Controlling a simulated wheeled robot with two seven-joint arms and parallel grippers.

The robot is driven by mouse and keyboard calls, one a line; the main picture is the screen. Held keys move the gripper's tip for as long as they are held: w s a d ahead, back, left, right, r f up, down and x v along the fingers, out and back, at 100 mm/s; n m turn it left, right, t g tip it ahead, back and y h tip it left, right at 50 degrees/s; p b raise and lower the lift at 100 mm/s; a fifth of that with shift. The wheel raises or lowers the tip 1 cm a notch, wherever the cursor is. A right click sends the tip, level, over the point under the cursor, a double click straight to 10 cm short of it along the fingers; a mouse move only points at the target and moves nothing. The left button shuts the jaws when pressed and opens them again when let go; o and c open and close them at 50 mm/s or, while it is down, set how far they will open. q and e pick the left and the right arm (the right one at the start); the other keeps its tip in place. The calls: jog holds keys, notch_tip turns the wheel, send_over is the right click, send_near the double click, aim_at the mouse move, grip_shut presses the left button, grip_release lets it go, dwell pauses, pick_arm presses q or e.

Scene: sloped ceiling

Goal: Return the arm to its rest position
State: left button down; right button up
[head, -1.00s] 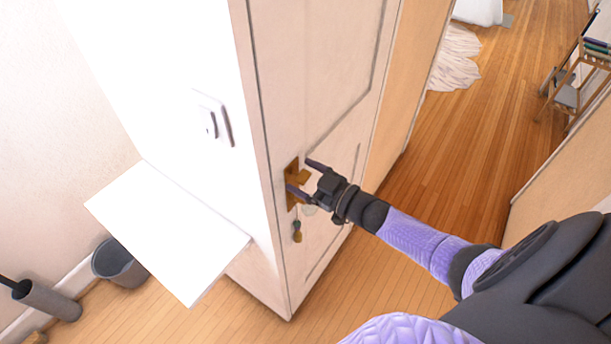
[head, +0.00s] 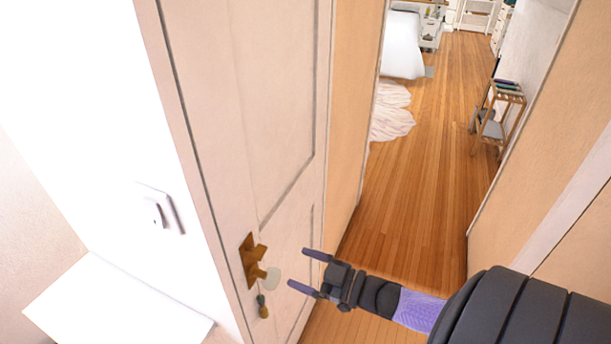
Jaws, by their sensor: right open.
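My right gripper (head: 306,270) is open and empty in the head view. Its two purple-tipped fingers point left toward the door's brass handle plate (head: 250,258), with a visible gap between them. My right arm (head: 415,308) reaches in from the lower right. The door (head: 240,130) is pale and panelled, and stands beside an opening onto a wooden-floored hallway. My left gripper is not in view.
A white wall with a light switch (head: 161,208) and a white flat surface (head: 118,305) are at the left. The hallway floor (head: 420,170) is clear in the middle. A pale fluffy rug (head: 391,112) and a wooden rack (head: 498,112) lie farther off. A wall bounds the right.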

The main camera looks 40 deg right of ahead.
jog(key=s+f+m+g+h+b, duration=0.2)
jog(key=s+f+g+h+b, duration=0.15)
jog(key=f, duration=0.85)
jog(key=s+f+m+g+h+b, duration=0.25)
jog(key=s+f+b, duration=0.2)
jog(key=f, duration=0.85)
jog(key=s+a+f+g+b, duration=0.1)
jog(key=s+a+f+g, duration=0.2)
jog(key=s+f, duration=0.2)
jog(key=s+a+f+g+b, duration=0.2)
jog(key=s+a+f+g, duration=0.1)
jog(key=s, duration=0.6)
jog(key=s+a+f+g+h+b, duration=0.1)
jog(key=s+a+f+g, duration=0.3)
jog(key=s+f, duration=0.3)
jog(key=shift+a+f+b, duration=0.25)
jog(key=shift+f+b, duration=0.15)
jog(key=shift+f, duration=0.05)
jog(key=shift+s, duration=0.1)
